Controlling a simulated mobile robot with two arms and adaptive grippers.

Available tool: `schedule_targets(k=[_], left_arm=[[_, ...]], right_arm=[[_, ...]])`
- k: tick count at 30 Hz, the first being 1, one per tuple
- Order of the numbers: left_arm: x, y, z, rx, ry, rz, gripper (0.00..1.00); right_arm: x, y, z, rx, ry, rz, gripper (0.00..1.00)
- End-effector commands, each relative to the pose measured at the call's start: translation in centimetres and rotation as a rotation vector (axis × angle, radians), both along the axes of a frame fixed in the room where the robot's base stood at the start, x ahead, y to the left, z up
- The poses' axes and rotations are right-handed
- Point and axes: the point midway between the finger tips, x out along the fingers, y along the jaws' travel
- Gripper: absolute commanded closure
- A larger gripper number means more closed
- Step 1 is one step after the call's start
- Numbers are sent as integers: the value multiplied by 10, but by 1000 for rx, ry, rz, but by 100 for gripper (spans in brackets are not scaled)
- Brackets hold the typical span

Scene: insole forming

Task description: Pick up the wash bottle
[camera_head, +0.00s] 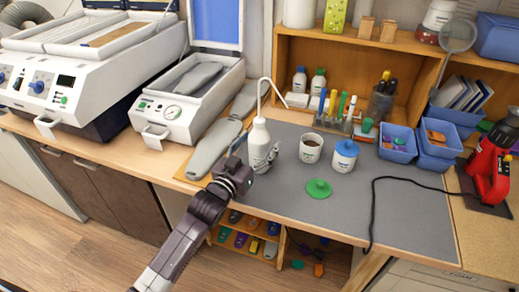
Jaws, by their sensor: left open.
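The white wash bottle (259,137) stands upright on the grey mat (382,215), with its thin bent spout rising above it. My left gripper (257,157) is open at the bottle's lower body, reaching in from the front left. One finger shows left of the bottle and a grey fingertip shows at its right. I cannot tell whether the fingers touch the bottle. The gripper hides part of the bottle's base. My right gripper is not in view.
A white cup (311,149) and a blue-lidded white jar (344,157) stand right of the bottle. A green lid (318,188) lies in front of them. Grey insoles (213,149) lie at left. A black cable (373,205) crosses the mat at right.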

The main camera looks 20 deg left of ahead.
Motion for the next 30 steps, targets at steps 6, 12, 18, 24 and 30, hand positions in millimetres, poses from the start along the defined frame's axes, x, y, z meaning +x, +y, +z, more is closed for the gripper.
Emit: schedule_targets(k=[6,12,18,24,30], left_arm=[[4,-1,0,0,0,-1,33],[4,-1,0,0,0,0,44],[4,-1,0,1,0,0,66],[4,-1,0,1,0,0,88],[4,-1,3,0,-6,-1,97]], right_arm=[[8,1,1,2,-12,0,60],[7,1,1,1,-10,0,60],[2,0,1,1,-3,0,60],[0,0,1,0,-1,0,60],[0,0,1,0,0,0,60]])
